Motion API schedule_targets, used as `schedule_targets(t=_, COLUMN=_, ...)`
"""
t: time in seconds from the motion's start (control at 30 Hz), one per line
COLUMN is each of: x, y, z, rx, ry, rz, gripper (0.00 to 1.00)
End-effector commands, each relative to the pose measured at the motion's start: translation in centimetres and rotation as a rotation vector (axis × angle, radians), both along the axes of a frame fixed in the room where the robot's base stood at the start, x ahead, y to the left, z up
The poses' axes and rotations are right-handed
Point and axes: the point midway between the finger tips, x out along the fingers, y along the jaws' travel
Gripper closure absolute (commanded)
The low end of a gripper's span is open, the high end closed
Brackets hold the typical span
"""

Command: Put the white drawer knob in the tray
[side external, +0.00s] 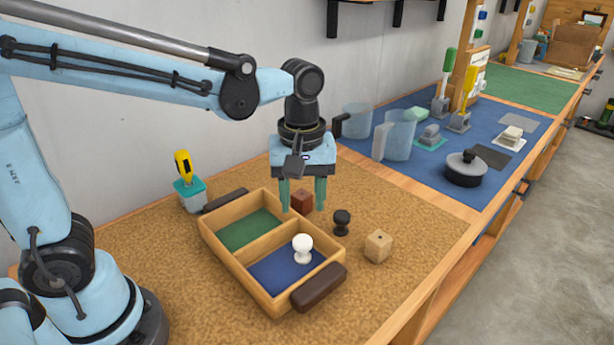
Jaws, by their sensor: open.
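The white drawer knob (303,247) stands upright in the blue-lined compartment of the wooden tray (221,257). The tray has a second compartment lined in green, which is empty, and dark handles at two ends. My gripper (303,208) is open, pointing down, with its two green fingers above the far right side of the tray. The fingers are apart from the white knob, which stands nearer the camera.
A black knob (342,222), a dark red-brown block (301,201) and a light wooden block (378,246) sit right of the tray. A yellow-handled tool (184,168) stands behind it. Jugs (399,136) and a lidded pan (466,169) stand on the blue mat. The front right cork is clear.

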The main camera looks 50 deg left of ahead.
Motion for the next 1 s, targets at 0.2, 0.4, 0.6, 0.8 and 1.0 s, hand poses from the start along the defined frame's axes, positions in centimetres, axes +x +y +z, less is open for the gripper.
schedule_targets(t=0.2, x=0.0, y=0.0, z=1.7, rx=0.0, ry=0.0, rz=-0.001, gripper=0.51)
schedule_targets(t=0.4, x=-0.7, y=1.0, z=2.1, rx=-0.01, ry=-0.07, rz=-0.1, gripper=0.51)
schedule_targets(t=0.6, x=-2.4, y=3.7, z=1.9, rx=0.024, ry=-0.28, rz=-0.402, gripper=0.51)
schedule_targets(t=0.8, x=-3.8, y=5.8, z=1.2, rx=0.151, ry=-0.472, rz=-0.692, gripper=0.51)
schedule_targets(t=1.0, x=-4.4, y=6.9, z=0.7, rx=0.258, ry=-0.559, rz=-0.85, gripper=0.51)
